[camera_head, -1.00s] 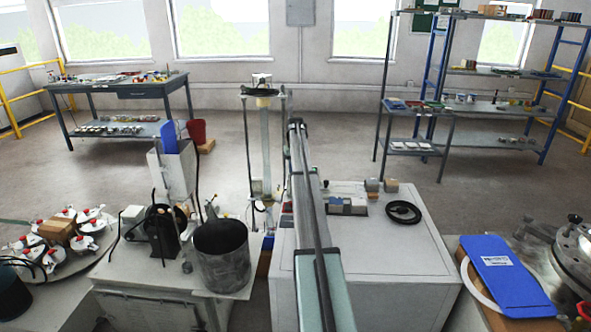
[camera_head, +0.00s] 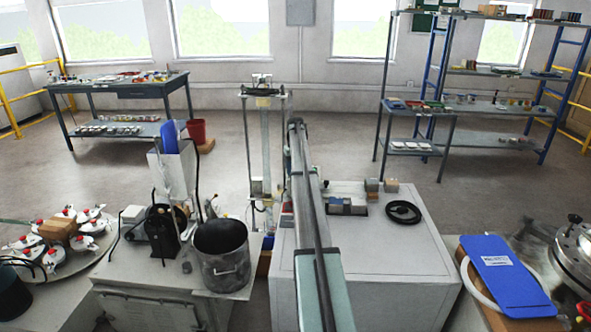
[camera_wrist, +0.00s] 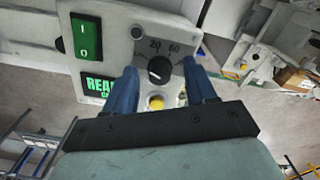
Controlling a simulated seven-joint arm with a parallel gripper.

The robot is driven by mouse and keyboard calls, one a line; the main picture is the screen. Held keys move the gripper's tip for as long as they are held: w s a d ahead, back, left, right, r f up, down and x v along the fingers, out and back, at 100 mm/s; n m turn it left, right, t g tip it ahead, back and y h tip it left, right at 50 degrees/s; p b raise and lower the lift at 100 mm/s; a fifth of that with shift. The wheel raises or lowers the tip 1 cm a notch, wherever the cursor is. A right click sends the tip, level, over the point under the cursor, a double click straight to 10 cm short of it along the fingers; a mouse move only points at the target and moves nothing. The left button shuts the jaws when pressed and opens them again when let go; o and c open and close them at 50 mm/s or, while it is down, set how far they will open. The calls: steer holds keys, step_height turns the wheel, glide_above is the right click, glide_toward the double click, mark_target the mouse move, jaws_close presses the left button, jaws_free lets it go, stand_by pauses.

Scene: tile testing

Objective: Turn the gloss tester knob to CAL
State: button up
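In the wrist view, the gloss tester's pale panel (camera_wrist: 113,35) fills the upper middle. Its black round knob (camera_wrist: 160,70) has a small white mark, and the numbers 20 and 60 show above it. A CAL mark at the dial is not readable, and I cannot tell the exact setting. My gripper (camera_wrist: 159,73) has its two blue fingers on either side of the knob, with gaps between them and it, so it is open and empty. In the head view, my arm hides the gripper, and I cannot make out the knob.
On the panel are a green rocker switch (camera_wrist: 87,37), a partly hidden green display (camera_wrist: 99,88) and a yellow button (camera_wrist: 156,102) below the knob. In the head view, a white cabinet (camera_head: 395,265) stands below my arm, with a black coil (camera_head: 403,212) on top.

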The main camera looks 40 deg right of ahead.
steer(key=shift+r, duration=0.15)
step_height(320, 180, up, 14)
steer(key=shift+f, duration=0.25)
stand_by(0.4)
stand_by(0.4)
